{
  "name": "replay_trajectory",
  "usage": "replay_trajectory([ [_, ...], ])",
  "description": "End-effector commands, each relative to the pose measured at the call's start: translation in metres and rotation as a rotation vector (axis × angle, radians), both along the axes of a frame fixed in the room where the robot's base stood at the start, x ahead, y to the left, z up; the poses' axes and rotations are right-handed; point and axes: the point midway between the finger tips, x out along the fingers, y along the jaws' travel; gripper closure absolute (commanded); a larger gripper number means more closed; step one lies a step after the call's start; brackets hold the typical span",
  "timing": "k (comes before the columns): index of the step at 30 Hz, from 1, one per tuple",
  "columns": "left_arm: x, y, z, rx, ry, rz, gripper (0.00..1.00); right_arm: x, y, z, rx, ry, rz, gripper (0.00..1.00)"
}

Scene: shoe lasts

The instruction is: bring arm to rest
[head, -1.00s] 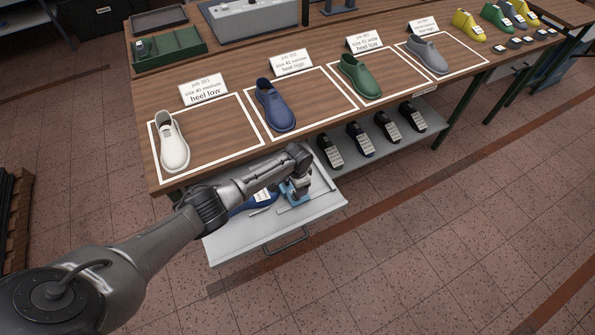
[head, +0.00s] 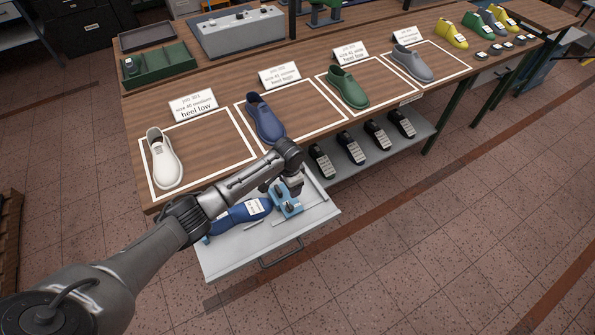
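My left arm comes in from the lower left and reaches over the open grey drawer (head: 225,262). My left gripper (head: 293,187) points down at the arm's end, above or just behind a light-blue fixture (head: 287,207) in the drawer. Its fingers are small and dark here, so whether they are open or shut does not show. A blue shoe last (head: 237,217) with a white label lies in the drawer to the left of the fixture, partly behind my forearm. My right gripper is not in view.
White (head: 165,160), blue (head: 265,120), green (head: 347,88) and grey (head: 411,64) shoes stand in white frames on the wooden bench, with cards behind. Black labelled lasts (head: 349,148) sit on a lower shelf. The floor at right is clear.

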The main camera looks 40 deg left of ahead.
Motion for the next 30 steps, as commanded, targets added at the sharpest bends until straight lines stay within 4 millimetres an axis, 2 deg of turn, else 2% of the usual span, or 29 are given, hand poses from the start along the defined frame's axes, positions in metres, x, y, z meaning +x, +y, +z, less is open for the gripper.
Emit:
replay_trajectory([
  [10, 0.000, 0.001, 0.000, 0.003, 0.002, 0.035, 0.34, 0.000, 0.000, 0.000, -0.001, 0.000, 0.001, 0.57],
  [12, 0.003, 0.006, 0.004, 0.051, -0.018, 0.060, 0.34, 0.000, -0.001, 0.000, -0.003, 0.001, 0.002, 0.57],
  [14, 0.011, 0.000, 0.020, 0.089, -0.074, 0.046, 0.34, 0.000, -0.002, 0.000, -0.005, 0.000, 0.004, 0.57],
  [17, 0.026, -0.013, 0.059, 0.134, -0.202, 0.021, 0.34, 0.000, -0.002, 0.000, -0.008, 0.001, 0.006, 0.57],
  [22, 0.044, -0.053, 0.154, 0.161, -0.498, -0.016, 0.34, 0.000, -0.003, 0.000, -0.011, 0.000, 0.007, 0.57],
  [24, 0.033, -0.073, 0.181, 0.152, -0.605, -0.022, 0.34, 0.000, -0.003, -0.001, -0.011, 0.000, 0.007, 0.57],
  [26, 0.017, -0.088, 0.196, 0.136, -0.681, -0.024, 0.34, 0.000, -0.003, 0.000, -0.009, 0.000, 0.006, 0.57],
  [29, -0.021, -0.107, 0.209, 0.099, -0.780, -0.009, 0.34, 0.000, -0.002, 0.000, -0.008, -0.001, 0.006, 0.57],
  [30, -0.041, -0.113, 0.210, 0.080, -0.805, 0.002, 0.34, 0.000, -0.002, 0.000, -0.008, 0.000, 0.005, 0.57],
])
